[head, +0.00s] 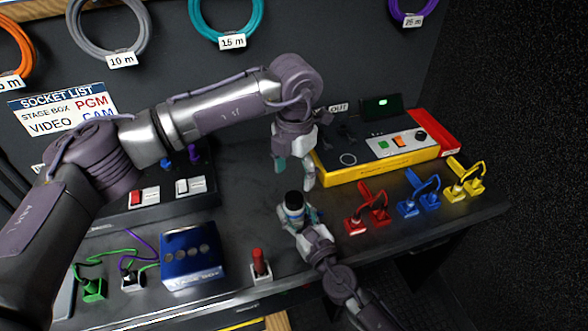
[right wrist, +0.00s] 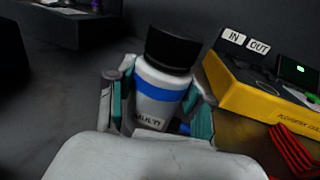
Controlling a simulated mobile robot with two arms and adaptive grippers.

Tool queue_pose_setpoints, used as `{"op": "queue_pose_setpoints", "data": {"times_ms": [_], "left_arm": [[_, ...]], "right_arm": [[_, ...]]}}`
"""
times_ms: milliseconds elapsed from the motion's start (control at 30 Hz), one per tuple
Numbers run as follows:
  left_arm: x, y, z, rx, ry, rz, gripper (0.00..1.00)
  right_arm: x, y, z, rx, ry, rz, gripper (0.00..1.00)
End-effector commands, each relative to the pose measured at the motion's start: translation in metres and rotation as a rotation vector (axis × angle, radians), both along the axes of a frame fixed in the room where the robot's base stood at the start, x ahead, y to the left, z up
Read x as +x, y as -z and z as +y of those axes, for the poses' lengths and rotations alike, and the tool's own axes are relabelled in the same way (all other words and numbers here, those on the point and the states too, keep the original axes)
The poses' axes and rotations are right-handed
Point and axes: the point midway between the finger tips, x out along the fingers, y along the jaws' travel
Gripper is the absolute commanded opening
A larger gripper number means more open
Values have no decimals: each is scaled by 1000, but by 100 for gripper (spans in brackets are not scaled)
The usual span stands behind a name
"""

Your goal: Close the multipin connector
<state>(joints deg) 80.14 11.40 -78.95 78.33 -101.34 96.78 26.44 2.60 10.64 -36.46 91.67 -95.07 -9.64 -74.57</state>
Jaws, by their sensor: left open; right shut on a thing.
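The multipin connector (head: 294,207) is a white cylinder with a blue band and a wide black top. In the right wrist view the connector (right wrist: 160,100) carries the word MULTI and stands nearly upright, leaning slightly. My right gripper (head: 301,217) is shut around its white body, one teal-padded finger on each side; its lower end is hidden. My left gripper (head: 295,175) is open and empty, pointing down just above the connector's black top, apart from it in the head view.
A yellow-edged panel box (head: 385,168) stands behind right. Red (head: 367,215), blue (head: 418,200) and yellow (head: 465,184) cabled plugs sit at right. A blue box (head: 192,262) and a red-handled piece (head: 259,262) are at front left. A dark switch panel (head: 110,212) lies behind left.

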Motion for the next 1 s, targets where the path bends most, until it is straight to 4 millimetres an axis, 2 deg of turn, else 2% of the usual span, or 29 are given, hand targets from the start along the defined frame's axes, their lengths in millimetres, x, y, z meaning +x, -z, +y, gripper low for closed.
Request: {"op": "queue_pose_setpoints", "data": {"times_ms": [100, 200, 633, 767, 1000], "left_arm": [[0, -1, 0, 0, -133, 0, 69], [0, -2, 1, 1, -191, -1, 69], [0, 2, 1, 2, -209, 0, 69], [0, 16, 1, 3, -209, 3, 69], [-1, 53, 1, 2, -208, 2, 69]], "right_arm": [[0, 0, 0, 0, 0, 0, 0], [0, 0, 0, 0, 0, 0, 0], [0, 0, 0, 0, 0, 0, 0], [0, 0, 0, 0, 0, 0, 0], [0, 0, 0, 0, 0, 0, 0]]}}
